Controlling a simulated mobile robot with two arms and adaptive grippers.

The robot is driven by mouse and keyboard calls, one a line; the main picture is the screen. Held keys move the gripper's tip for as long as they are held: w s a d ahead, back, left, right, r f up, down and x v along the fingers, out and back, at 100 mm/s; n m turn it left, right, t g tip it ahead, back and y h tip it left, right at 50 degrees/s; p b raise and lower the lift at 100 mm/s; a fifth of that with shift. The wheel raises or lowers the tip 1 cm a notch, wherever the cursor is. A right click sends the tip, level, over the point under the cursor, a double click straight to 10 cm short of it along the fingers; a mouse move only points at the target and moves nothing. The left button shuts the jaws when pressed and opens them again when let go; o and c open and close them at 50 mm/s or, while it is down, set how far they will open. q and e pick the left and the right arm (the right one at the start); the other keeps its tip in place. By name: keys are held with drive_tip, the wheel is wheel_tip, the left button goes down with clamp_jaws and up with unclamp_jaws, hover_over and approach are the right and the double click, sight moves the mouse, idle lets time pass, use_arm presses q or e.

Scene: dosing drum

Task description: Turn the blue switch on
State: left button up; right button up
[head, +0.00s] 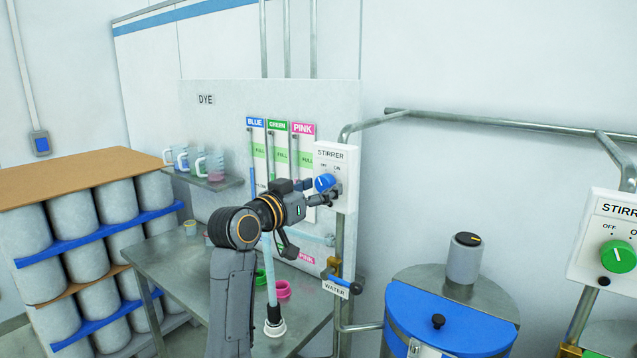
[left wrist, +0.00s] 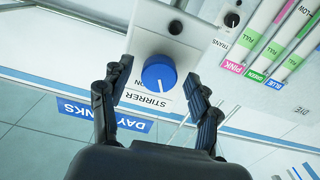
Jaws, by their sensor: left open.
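The blue switch (head: 325,182) is a round knob on the white STIRRER box (head: 337,155), under its OFF and ON marks. My left gripper (head: 325,197) is at the front of this knob in the head view and partly covers its lower side. In the left wrist view the knob (left wrist: 159,73) lies between the two spread fingers of the left gripper (left wrist: 155,87), with a gap on each side. The knob's white line points towards the STIRRER lettering, leaning slightly to one side. The right gripper does not show.
A green knob (head: 618,256) sits on a second STIRRER box at the right. A drum with a blue lid (head: 450,318) stands below. A metal table (head: 190,270) holds pink and green containers under my left arm. Pipes (head: 480,122) run along the wall.

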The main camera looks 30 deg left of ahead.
use_arm(q)
drive_tip(key=c, duration=1.2)
drive_tip(key=shift+m, duration=0.3)
drive_tip(key=shift+f+m+b, duration=0.1)
drive_tip(key=shift+m+b, duration=0.65)
drive_tip(key=shift+m, duration=0.15)
drive_tip(key=m, duration=0.2)
drive_tip(key=shift+a+m+b, duration=0.1)
drive_tip(key=shift+m+b, duration=0.25)
drive_tip(key=shift+m, duration=0.05)
drive_tip(key=m, duration=0.3)
drive_tip(key=shift+m+p, duration=0.4)
drive_tip(key=shift+m, duration=1.4)
drive_tip(key=shift+w, duration=0.1)
